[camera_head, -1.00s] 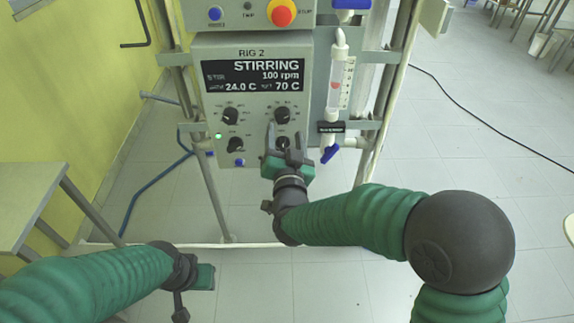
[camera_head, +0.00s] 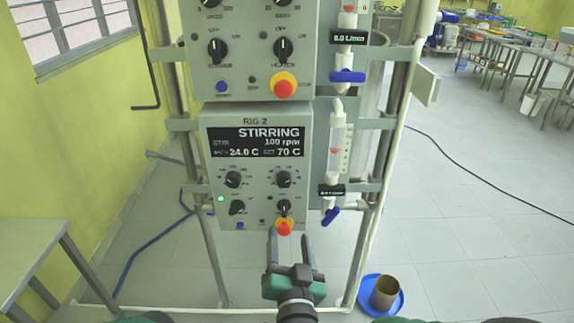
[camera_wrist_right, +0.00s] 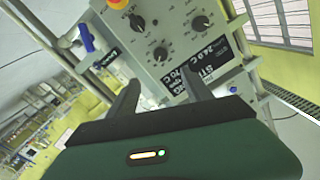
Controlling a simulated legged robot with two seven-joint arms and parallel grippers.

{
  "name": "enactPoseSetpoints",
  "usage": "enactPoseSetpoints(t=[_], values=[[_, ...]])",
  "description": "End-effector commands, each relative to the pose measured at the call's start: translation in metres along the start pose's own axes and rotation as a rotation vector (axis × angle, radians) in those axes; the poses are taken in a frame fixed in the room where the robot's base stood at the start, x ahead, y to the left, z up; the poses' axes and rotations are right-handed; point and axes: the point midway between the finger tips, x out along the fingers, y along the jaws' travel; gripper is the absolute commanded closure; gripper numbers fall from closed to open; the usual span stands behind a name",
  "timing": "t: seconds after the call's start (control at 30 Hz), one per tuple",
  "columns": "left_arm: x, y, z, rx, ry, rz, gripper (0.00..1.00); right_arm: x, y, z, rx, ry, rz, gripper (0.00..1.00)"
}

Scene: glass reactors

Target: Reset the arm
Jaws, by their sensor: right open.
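My right gripper (camera_head: 291,243) is open and empty in the head view, just below the lower control box (camera_head: 218,180) marked RIG 2. Its fingers point up toward the red and yellow stop button (camera_head: 284,227) and appear apart from the box. The box's display (camera_head: 256,142) reads STIRRING, 100 rpm, 24.0 C and 70 C. In the right wrist view the open fingers (camera_wrist_right: 164,92) frame the control box (camera_wrist_right: 170,48), with nothing between them. My left gripper is out of view; only a bit of green sleeve shows at the bottom left.
An upper control box (camera_head: 250,60) hangs above on the metal frame. A flow tube (camera_head: 336,150) with a blue valve (camera_head: 331,215) stands right of RIG 2. A table (camera_head: 35,250) stands at left.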

Motion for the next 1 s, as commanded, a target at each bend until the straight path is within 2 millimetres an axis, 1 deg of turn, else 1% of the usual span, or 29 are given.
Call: enactPoseSetpoints(t=[0.07, 0.13, 0.17, 0.2, 0.27, 0.3, 0.37, 0.4, 0.47, 0.5, 0.57, 0.6, 0.67, 0.7, 0.73, 0.8, 0.9, 1.0], values=[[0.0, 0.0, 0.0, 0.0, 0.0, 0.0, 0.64, 0.003, 0.006, 0.006, -0.014, -0.043, 0.002, 0.42], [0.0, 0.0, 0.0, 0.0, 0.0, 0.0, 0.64, 0.008, 0.021, 0.021, -0.045, -0.143, 0.009, 0.42], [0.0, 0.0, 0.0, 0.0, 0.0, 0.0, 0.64, 0.009, 0.03, 0.031, -0.065, -0.205, 0.014, 0.42], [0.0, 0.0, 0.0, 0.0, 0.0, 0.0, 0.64, 0.007, 0.046, 0.045, -0.096, -0.3, 0.024, 0.42], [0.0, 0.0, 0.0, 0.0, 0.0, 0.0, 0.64, -0.001, 0.074, 0.065, -0.145, -0.456, 0.05, 0.42], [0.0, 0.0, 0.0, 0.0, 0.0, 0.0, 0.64, -0.011, 0.094, 0.077, -0.175, -0.557, 0.071, 0.42], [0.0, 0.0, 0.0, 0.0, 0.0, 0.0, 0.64, -0.03, 0.122, 0.091, -0.215, -0.699, 0.106, 0.42], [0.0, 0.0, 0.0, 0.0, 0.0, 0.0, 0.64, -0.044, 0.14, 0.098, -0.236, -0.785, 0.131, 0.42], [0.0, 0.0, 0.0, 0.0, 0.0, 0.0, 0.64, -0.067, 0.165, 0.105, -0.262, -0.905, 0.17, 0.42], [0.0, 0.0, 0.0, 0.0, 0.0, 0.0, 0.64, -0.084, 0.181, 0.108, -0.275, -0.981, 0.197, 0.42], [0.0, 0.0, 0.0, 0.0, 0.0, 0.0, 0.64, -0.108, 0.202, 0.11, -0.292, -1.084, 0.236, 0.42], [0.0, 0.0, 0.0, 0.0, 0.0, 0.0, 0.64, -0.125, 0.214, 0.11, -0.3, -1.15, 0.263, 0.42], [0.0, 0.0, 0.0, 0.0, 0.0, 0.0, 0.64, -0.15, 0.231, 0.108, -0.309, -1.243, 0.301, 0.42], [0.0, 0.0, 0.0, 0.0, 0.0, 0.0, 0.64, -0.167, 0.242, 0.106, -0.312, -1.304, 0.329, 0.42], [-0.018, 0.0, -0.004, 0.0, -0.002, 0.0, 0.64, -0.17, 0.236, 0.089, -0.315, -1.318, 0.332, 0.42], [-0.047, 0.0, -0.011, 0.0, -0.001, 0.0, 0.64, -0.169, 0.222, 0.063, -0.316, -1.313, 0.327, 0.42], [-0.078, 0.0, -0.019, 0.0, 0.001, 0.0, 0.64, -0.168, 0.209, 0.034, -0.316, -1.313, 0.326, 0.42], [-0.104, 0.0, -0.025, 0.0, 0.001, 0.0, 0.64, -0.168, 0.198, 0.01, -0.315, -1.312, 0.325, 0.42]])
